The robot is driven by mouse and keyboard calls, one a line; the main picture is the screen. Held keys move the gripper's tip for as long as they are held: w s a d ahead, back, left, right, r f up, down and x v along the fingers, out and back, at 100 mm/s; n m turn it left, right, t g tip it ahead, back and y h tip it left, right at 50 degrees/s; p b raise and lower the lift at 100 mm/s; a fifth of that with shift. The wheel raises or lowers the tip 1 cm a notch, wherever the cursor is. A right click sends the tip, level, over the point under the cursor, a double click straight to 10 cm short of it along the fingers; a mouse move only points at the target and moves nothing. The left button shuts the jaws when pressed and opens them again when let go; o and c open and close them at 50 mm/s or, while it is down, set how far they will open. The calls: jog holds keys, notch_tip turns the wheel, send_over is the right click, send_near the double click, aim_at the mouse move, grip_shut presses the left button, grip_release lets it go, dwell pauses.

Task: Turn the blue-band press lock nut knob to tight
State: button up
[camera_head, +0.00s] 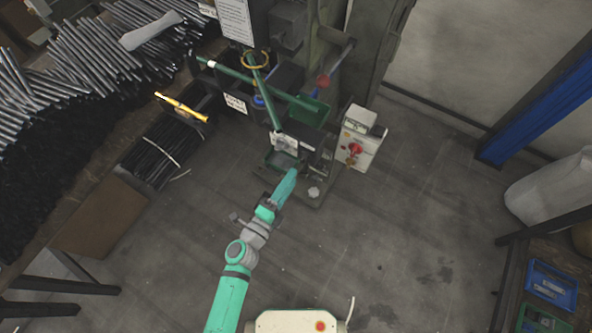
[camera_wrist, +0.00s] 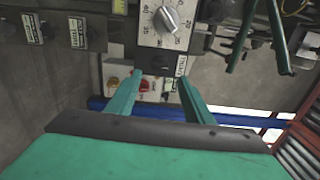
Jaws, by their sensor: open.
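A press (camera_head: 290,28) stands at the top middle of the head view, with a small blue band (camera_head: 258,100) low on its green rod. My gripper (camera_head: 289,174) is in front of the press's lower part. In the wrist view my gripper (camera_wrist: 160,77) is open, with two teal fingers apart and nothing between them. Above the fingertips is a pale numbered dial plate (camera_wrist: 149,38) with a grey pointer knob (camera_wrist: 166,18), apart from the fingers. I cannot tell whether this is the lock nut knob, nor which mark means tight.
A white control box (camera_head: 362,130) with a red knob (camera_head: 354,149) stands right of the press. A rod-covered bench (camera_head: 75,215) runs along the left. Green levers (camera_wrist: 278,38) hang at right in the wrist view.

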jog(key=v, duration=0.3)
jog(key=shift+s+a, duration=0.1)
jog(key=shift+s, duration=0.05)
dwell(0.3)
jog(key=shift+s, duration=0.1)
jog(key=s+d+r+n+y, duration=0.1)
jog(key=s+r+n+y, duration=0.3)
jog(key=s+n, duration=0.7)
jog(key=s+d+r+n+y, duration=0.2)
jog(key=s+r+n+y, duration=0.3)
jog(key=s+n, duration=0.7)
jog(key=shift+s+d+r+n, duration=0.25)
jog(key=shift+s+d+n, duration=0.05)
jog(key=shift+n, duration=0.4)
